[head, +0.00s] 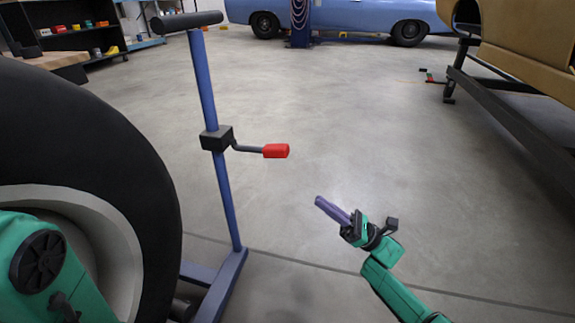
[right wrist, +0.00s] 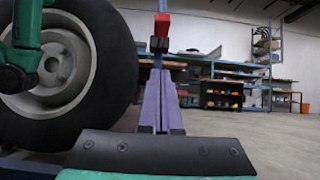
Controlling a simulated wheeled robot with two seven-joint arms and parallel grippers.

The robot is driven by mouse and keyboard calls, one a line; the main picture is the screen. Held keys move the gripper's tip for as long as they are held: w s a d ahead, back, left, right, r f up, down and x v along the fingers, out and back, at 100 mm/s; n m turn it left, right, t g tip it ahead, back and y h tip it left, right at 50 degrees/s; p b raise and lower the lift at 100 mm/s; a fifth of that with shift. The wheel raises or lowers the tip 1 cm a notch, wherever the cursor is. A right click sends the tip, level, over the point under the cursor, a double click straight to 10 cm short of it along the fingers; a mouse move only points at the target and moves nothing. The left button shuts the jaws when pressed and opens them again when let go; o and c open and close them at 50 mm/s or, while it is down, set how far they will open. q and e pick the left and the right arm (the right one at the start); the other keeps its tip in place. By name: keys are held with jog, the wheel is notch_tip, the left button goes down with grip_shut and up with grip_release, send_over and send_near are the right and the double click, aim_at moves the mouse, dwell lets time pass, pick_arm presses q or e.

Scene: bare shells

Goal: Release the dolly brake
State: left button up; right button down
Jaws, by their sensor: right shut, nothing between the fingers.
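The dolly has a blue post (head: 225,190) with a black crossbar handle (head: 187,21) on top. A black block (head: 216,138) on the post carries the brake lever, a thin bent rod with a red grip (head: 276,151) pointing right. The red grip (right wrist: 162,24) also shows in the right wrist view, beyond my fingertips. My right gripper (head: 319,200) has its purple fingers shut and empty, below and to the right of the red grip and apart from it. Its fingers (right wrist: 161,85) point toward the post in the wrist view. My left gripper is not visible.
A large black tyre (head: 110,150) stands at the left, beside the post. The dolly's blue base (head: 222,285) lies low on the floor. A blue car (head: 345,14), a tan car body (head: 525,45) on a dark stand (head: 510,115) and shelves (head: 75,38) stand farther off. The middle floor is clear.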

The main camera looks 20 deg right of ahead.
jog(key=d+r+b+x, duration=0.1)
jog(key=r+b+x, duration=0.1)
jog(key=x, duration=1.1)
jog(key=shift+s+d+r+b, duration=0.2)
jog(key=shift+s+d+b, duration=0.1)
jog(key=shift+s+b, duration=0.1)
